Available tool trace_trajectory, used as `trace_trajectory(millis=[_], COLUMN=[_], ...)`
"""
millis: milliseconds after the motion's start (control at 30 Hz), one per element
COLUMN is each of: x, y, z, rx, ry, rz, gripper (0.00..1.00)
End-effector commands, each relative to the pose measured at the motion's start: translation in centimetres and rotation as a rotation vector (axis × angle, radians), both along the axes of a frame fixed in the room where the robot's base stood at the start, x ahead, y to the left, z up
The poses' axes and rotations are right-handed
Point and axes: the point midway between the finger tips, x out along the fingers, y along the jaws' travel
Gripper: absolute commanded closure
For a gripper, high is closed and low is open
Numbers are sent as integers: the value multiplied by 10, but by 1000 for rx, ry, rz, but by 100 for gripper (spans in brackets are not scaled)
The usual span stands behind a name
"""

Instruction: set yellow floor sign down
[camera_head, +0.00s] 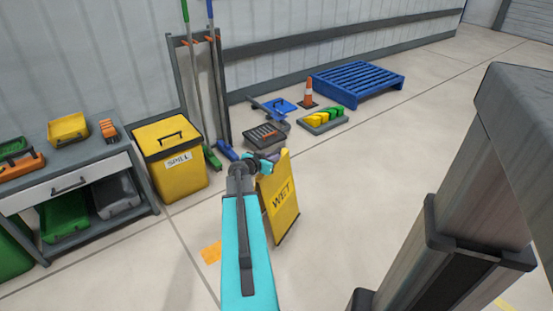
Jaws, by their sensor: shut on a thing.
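The yellow floor sign (281,203) stands upright or nearly so, with the dark word WET on its face. It is just right of the end of my teal arm, near the middle of the picture. My gripper (268,163) is at the top of the sign, shut on it. The fingertips are small and partly hidden by my wrist. The sign's lower edge is close to the floor (340,205); I cannot tell whether it touches.
A yellow SPILL bin (181,178) and a workbench (75,172) stand at left. Behind are a broom rack (199,90), a dark crate (265,137), an orange cone (308,94) and a blue pallet (357,82). An orange floor mark (211,253) lies left of my arm. Floor right of the sign is clear.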

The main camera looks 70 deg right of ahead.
Motion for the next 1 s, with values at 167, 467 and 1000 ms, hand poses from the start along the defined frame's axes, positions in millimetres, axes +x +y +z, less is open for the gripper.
trace_trajectory(millis=[167, 467, 1000], x=[1, 1, 1], y=[-24, -50, -52], z=[-1, -3, -9], rx=[-3, -2, -2], ry=[1, 0, 2], rz=[-1, 1, 2], gripper=[100, 100, 100])
